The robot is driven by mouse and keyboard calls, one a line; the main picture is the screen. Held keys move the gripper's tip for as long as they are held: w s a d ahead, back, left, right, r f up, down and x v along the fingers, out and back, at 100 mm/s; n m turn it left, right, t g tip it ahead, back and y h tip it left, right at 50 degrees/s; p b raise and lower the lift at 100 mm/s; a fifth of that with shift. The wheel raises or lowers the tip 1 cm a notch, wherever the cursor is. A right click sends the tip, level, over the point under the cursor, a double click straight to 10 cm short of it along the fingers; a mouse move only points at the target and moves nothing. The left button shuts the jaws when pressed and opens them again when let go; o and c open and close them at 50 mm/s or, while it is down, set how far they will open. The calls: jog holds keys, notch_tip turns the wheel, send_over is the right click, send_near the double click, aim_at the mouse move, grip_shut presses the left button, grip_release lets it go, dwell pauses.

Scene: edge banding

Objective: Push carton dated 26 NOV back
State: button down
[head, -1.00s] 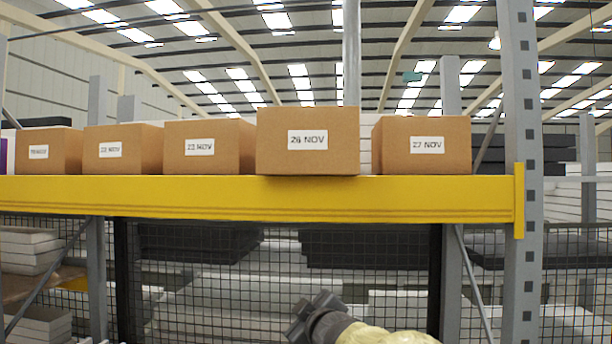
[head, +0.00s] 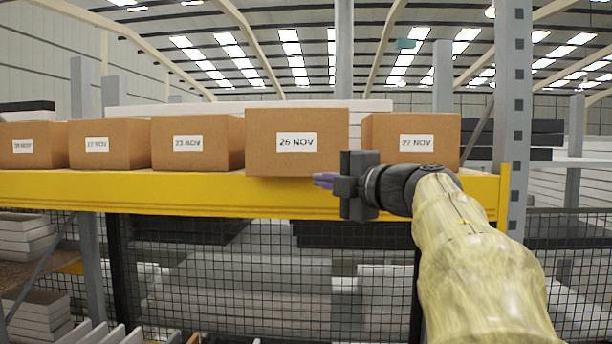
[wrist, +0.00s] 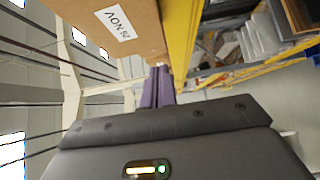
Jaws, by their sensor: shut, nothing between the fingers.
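The carton dated 26 NOV (head: 297,142) is a brown box with a white label on a yellow shelf beam (head: 180,192). It stands further forward than its neighbours, its front overhanging the beam. My gripper (head: 323,180) is shut and empty, its purple fingers pointing left just below the carton's lower right front edge. Whether they touch it I cannot tell. In the wrist view the carton (wrist: 115,28) appears at the top, its label turned, with the purple fingertips (wrist: 158,75) close to its lower edge beside the yellow beam (wrist: 183,40).
The carton dated 27 NOV (head: 412,143) stands right, and the carton dated 23 NOV (head: 195,144) stands left, with more cartons further left. A grey upright (head: 515,110) stands at the right. Wire mesh (head: 270,275) lies below the beam.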

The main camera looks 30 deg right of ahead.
jog(key=p, duration=0.4)
send_near(287, 173)
jog(key=w+a, duration=0.2)
jog(key=a, duration=0.2)
jog(key=w+d+p, duration=0.2)
jog(key=w, duration=0.1)
jog(key=shift+w+r, duration=0.1)
jog(key=shift+w, duration=0.05)
jog(key=shift+w+d+p, duration=0.35)
jog(key=shift+w+p, duration=0.05)
jog(key=shift+p, duration=0.05)
